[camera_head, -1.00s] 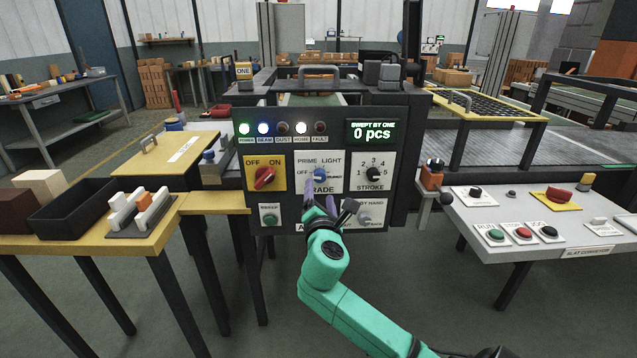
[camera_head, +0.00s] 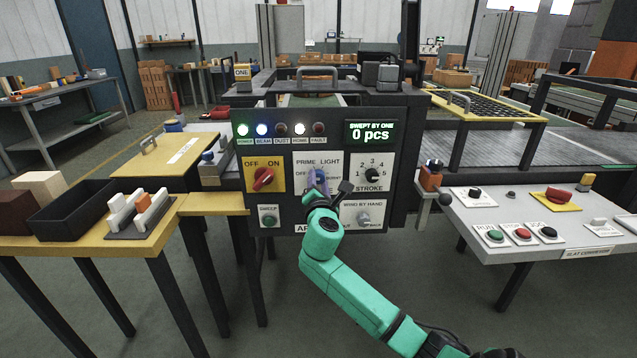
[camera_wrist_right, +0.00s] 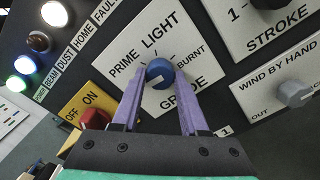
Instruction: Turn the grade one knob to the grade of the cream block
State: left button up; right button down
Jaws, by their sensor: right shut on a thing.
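The grade knob (camera_wrist_right: 159,72) is blue and round, on a white plate lettered PRIME, LIGHT and BURNT. A pale mark shows on its face; I cannot tell which grade it points at. My right gripper (camera_wrist_right: 160,88) has its two purple fingers shut on the knob, one on each side. In the head view my right gripper (camera_head: 318,182) reaches up to the panel and largely hides the knob. The cream block (camera_head: 38,184) sits on the yellow-topped table at the far left, behind a dark brown block (camera_head: 18,214). My left gripper is not in view.
A black tray (camera_head: 62,232) lies beside the blocks.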

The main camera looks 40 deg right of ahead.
jog(key=m+b, duration=0.1)
jog(key=m, duration=0.2)
jog(key=shift+f+m, duration=0.1)
jog(key=shift+m, duration=0.2)
jog(key=m+b, duration=0.1)
jog(key=m, duration=0.2)
jog(key=shift+m, duration=0.3)
jog(key=m+b, duration=0.1)
jog(key=m, duration=0.3)
jog(key=shift+m, duration=0.3)
jog(key=m+b, duration=0.1)
jog(key=m, duration=0.1)
jog(key=shift+m, duration=0.4)
jog(key=m, duration=0.3)
jog(key=shift+b, duration=0.4)
pick_arm(q)
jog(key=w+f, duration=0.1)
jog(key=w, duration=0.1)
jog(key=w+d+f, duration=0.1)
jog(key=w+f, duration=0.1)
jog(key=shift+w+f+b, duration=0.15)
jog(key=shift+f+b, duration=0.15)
jog(key=shift+b, duration=0.05)
pick_arm(e)
jog(key=m, duration=0.4)
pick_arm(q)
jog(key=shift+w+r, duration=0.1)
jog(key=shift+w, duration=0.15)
